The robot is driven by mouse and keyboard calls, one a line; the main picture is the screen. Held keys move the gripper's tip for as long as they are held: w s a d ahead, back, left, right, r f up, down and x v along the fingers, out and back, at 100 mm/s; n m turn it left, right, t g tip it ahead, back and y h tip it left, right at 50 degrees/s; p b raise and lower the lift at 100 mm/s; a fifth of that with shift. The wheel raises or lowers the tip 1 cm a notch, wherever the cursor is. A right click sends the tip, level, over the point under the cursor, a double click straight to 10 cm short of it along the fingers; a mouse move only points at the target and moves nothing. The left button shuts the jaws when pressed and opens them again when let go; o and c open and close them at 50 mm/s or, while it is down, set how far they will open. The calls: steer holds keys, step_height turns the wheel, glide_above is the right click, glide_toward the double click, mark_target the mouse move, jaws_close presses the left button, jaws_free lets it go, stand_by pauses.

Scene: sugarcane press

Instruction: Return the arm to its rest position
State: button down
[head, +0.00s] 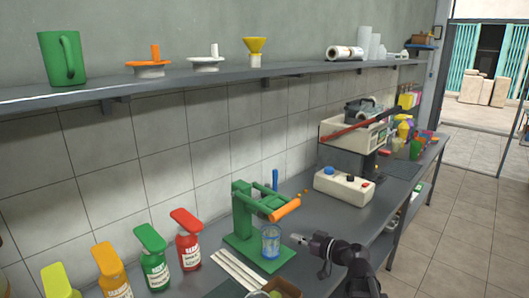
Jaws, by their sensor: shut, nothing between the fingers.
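My gripper (300,239) is in the head view, at the end of my dark arm reaching in from the lower right. Its fingers are shut with nothing between them. It is above the grey counter, just right of a clear blue-tinted glass (271,242) in the picture. I cannot tell whether it touches the glass. The glass stands upright at the green press (243,215), below its orange handle (285,210).
Several coloured bottles (187,240) stand left of the press, with pale sticks (238,270) in front. A white box with knobs (343,187) and a sealing machine (355,130) are farther back. A wall shelf (200,80) runs above the counter. The tiled floor (450,240) at right is clear.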

steer(key=s+f+m+g+h+p, duration=0.5)
steer(key=s+f+g+h, duration=0.3)
steer(key=s+f, duration=0.15)
steer(key=s+d+m+g+h+p, duration=0.1)
steer(key=s+d+m+g+h, duration=0.1)
steer(key=s+d+m+h, duration=0.1)
steer(key=shift+s+d+r+m+h+p, duration=0.35)
steer(key=shift+s+d+h, duration=0.55)
steer(key=shift+d, duration=0.5)
stand_by(1.3)
